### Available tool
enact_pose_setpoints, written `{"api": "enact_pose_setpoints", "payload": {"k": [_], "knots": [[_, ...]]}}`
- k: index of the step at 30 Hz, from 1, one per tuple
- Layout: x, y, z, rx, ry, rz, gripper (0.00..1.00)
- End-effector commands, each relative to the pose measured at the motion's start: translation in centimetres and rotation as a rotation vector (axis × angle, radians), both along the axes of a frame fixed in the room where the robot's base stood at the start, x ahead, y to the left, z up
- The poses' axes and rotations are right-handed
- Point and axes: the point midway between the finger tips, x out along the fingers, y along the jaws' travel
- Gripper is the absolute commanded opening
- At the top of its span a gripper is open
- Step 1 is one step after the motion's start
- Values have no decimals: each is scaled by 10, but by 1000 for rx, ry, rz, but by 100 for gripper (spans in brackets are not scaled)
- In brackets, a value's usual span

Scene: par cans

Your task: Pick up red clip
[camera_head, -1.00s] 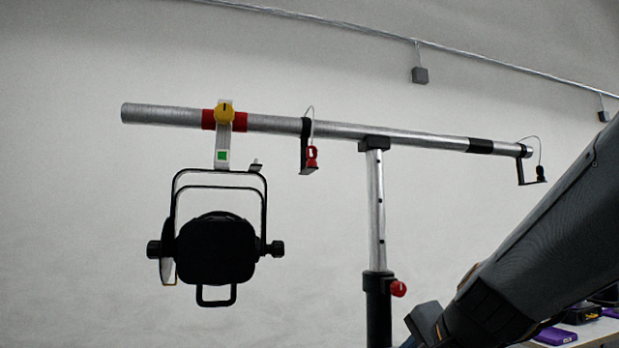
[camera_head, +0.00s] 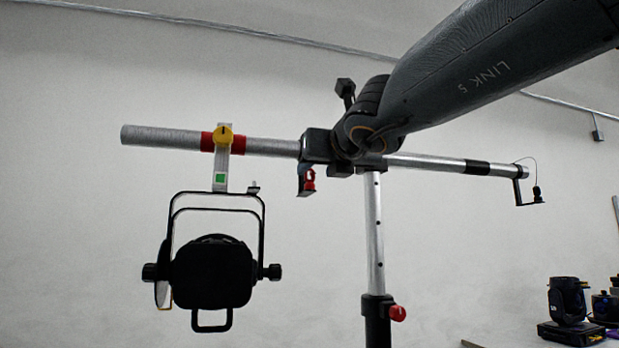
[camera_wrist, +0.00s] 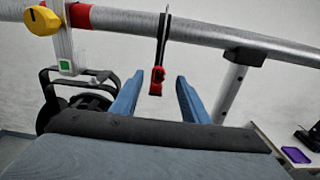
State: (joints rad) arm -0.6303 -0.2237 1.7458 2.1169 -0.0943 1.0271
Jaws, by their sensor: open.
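The red clip (camera_head: 309,180) hangs at the lower end of a black bracket under the silver bar, left of the upright post. In the wrist view the red clip (camera_wrist: 157,80) shows between and beyond the two blue fingers of my gripper (camera_wrist: 157,95). The fingers stand apart with nothing between their tips that I can see them touch. In the head view my wrist covers the bar just right of the clip, and my fingers cannot be made out there.
The silver bar (camera_head: 430,162) runs across above the clip on a post (camera_head: 374,230) with a red knob (camera_head: 397,313). A black par can (camera_head: 213,272) hangs at the left from a yellow-knobbed clamp (camera_head: 224,136). A black bracket (camera_head: 528,190) hangs at the bar's right end.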

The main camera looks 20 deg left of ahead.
Motion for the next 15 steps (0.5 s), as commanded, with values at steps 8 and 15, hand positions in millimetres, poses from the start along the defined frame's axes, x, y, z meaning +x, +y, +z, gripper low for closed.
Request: {"api": "enact_pose_setpoints", "payload": {"k": [8, 15], "knots": [[26, 20, 3, -2, 0, 0, 41], [45, 32, 4, -3, -2, 0, 41]]}}
